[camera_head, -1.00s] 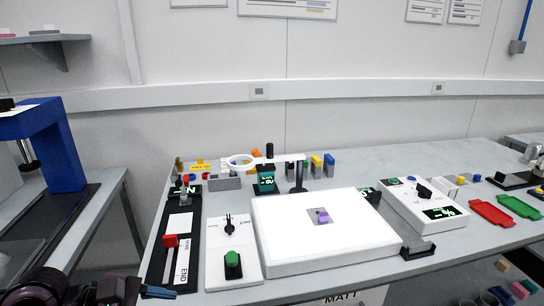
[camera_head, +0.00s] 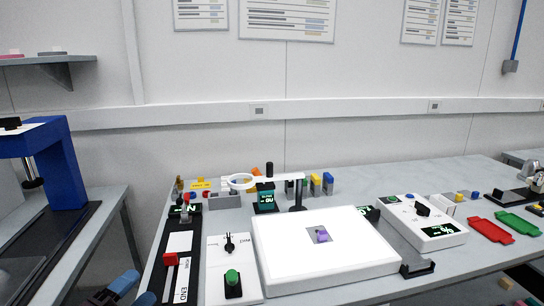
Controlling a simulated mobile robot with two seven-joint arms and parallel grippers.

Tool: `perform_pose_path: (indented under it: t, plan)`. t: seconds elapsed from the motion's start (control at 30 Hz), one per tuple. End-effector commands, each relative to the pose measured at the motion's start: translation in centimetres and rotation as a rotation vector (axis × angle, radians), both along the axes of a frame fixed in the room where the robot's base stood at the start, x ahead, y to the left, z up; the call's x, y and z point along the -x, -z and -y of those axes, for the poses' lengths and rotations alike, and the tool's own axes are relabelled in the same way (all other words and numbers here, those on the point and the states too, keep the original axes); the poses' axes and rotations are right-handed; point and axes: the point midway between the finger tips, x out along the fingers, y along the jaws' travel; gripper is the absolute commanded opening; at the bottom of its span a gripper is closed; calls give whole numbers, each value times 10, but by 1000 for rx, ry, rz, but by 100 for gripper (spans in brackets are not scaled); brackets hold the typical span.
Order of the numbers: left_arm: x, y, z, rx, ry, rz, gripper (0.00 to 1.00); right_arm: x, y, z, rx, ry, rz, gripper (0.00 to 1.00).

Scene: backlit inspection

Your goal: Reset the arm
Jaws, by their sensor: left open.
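My left gripper (camera_head: 130,291) shows only in part at the bottom left edge of the head view. Its blue fingertips stand apart, with nothing seen between them. It is in front of the bench's left front corner, left of the slider panel with a red knob (camera_head: 171,259). The rest of the left arm is cut off by the picture's edge. My right gripper is not in view.
A bright white light box (camera_head: 280,258) with a purple block (camera_head: 321,235) fills the bench's middle. A panel with a green button (camera_head: 232,277) stands left of it. Red (camera_head: 490,230) and green (camera_head: 518,221) trays lie at the right. A blue-framed machine (camera_head: 62,165) stands far left.

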Motion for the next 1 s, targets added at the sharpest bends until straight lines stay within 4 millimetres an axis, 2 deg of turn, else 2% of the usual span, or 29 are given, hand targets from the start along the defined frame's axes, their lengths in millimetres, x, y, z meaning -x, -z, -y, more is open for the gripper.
perform_pose_path:
  t: [0.03, 0.17, 0.3, 0.43, 0.5, 0.6, 0.7, 0.83, 1.0]
  plan:
    - [4, 26, -10, 136, -61, -121, 53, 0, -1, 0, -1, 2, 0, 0]
    - [27, 100, -30, 480, -221, -426, 53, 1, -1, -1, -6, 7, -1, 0]
    - [72, 173, -36, 773, -379, -685, 53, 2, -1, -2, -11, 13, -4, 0]
    - [124, 225, -30, 967, -498, -840, 53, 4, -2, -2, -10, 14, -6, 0]
    - [149, 242, -27, 1025, -548, -879, 53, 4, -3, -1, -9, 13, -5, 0]
    - [176, 256, -24, 1067, -604, -911, 53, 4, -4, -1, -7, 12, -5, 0]
    - [193, 264, -23, 1086, -636, -932, 53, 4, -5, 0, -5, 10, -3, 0]
    - [202, 268, -24, 1084, -652, -944, 53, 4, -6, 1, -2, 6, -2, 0]
    - [202, 268, -25, 1082, -651, -944, 53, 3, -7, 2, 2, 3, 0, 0]
